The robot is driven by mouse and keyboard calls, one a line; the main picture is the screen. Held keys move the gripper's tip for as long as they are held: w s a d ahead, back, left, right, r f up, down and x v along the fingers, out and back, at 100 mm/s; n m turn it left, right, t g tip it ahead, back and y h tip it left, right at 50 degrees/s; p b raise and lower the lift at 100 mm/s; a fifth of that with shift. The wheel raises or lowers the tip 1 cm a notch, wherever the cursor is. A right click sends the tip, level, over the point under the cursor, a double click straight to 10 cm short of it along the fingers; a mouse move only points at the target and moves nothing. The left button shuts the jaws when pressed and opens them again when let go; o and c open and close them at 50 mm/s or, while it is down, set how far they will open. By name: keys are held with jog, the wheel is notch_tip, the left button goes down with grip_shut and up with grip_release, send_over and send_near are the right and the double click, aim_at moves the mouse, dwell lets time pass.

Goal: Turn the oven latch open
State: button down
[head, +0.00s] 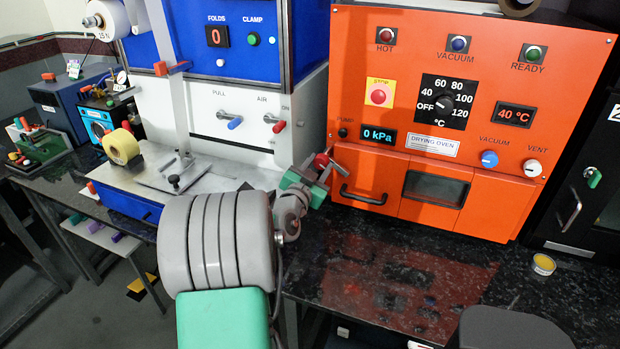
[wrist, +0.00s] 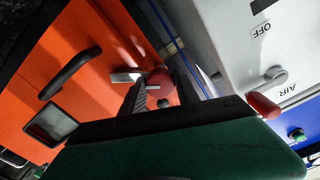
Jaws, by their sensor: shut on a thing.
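The orange drying oven (head: 470,140) stands right of centre in the head view and fills the left of the wrist view (wrist: 105,35). Its latch has a red ball knob (head: 321,161) at the left edge of the oven front. In the wrist view the red knob (wrist: 160,80) sits between my fingers, with a light metal latch piece (wrist: 126,76) beside it. My gripper (head: 318,173) is shut on the latch knob. The oven door looks closed, with a black handle (head: 362,197) and a window (head: 436,188). My fingers partly hide the latch.
A blue and white press (head: 235,155) stands close left of my gripper, with a red AIR lever (head: 279,127) that also shows in the wrist view (wrist: 262,105). A yellow tape roll (head: 121,147) lies on its base. The dark bench top (head: 400,275) before the oven is mostly clear.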

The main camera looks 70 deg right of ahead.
jog(key=shift+m+b, duration=0.4)
jog(key=shift+b, duration=0.2)
jog(key=c, duration=0.9)
grip_release()
jog(key=a+b, duration=0.1)
jog(key=a, duration=0.6)
jog(key=shift+w+a+b, duration=0.3)
jog(key=shift+w+a, duration=0.05)
jog(key=shift+a, duration=0.05)
